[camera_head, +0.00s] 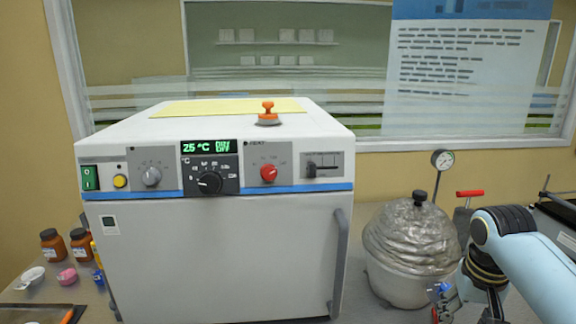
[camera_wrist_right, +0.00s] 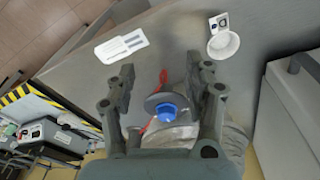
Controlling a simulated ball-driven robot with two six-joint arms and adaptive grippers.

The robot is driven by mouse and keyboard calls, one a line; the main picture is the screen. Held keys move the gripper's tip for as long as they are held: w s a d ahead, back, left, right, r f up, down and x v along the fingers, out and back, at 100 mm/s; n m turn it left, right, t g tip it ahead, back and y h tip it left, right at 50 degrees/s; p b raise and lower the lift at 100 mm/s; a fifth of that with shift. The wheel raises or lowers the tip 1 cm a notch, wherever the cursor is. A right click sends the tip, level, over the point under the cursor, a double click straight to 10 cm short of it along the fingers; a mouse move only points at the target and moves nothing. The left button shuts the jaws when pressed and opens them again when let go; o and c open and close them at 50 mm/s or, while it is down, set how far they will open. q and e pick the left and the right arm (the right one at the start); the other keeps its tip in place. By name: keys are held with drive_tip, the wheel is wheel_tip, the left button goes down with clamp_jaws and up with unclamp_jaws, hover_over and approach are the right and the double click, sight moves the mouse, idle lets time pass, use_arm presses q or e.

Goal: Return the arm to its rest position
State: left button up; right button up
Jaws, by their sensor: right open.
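My right arm (camera_head: 525,255) comes in from the right in the head view, bent in front of the bench's right side. Its gripper is mostly cut off or hidden there. In the right wrist view my right gripper (camera_wrist_right: 162,75) is open, its two dark fingers spread apart. A grey round part with a blue knob (camera_wrist_right: 167,111) shows between and below the fingers, with red pieces beside it. I cannot tell how far below the fingers it lies. No object is clamped between the fingertips. My left arm and gripper are not in view.
A white oven (camera_head: 220,250) with a handle (camera_head: 340,262) fills the middle. A vessel with a crumpled silvery cover (camera_head: 410,240) stands close left of my right arm. A gauge (camera_head: 442,159) rises behind it. Brown bottles (camera_head: 53,246) stand left. A white dish (camera_wrist_right: 223,44) lies on the bench.

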drive_tip(key=s+a+r+n+t, duration=0.1)
drive_tip(key=s+a+r+n, duration=0.15)
drive_tip(key=s, duration=0.55)
drive_tip(key=s+a+r+n+t, duration=0.1)
drive_tip(key=s+a+r, duration=0.15)
drive_tip(key=s, duration=0.65)
drive_tip(key=s+a+r+n+t, duration=0.1)
drive_tip(key=s+r, duration=0.2)
drive_tip(key=s, duration=0.5)
wheel_tip(320, 180, down, 39)
drive_tip(key=s+d+g+b, duration=0.2)
drive_tip(key=s+d+b, duration=0.1)
drive_tip(key=b, duration=0.9)
drive_tip(key=s+f+b, duration=0.4)
drive_tip(key=s+f, duration=0.4)
drive_tip(key=f, duration=0.4)
drive_tip(key=s+f+g+b, duration=0.1)
drive_tip(key=s+f+b, duration=0.3)
drive_tip(key=s+f, duration=0.5)
wheel_tip(320, 180, down, 3)
drive_tip(key=shift+s+d, duration=0.2)
drive_tip(key=shift+d, duration=0.1)
drive_tip(key=shift+m, duration=0.25)
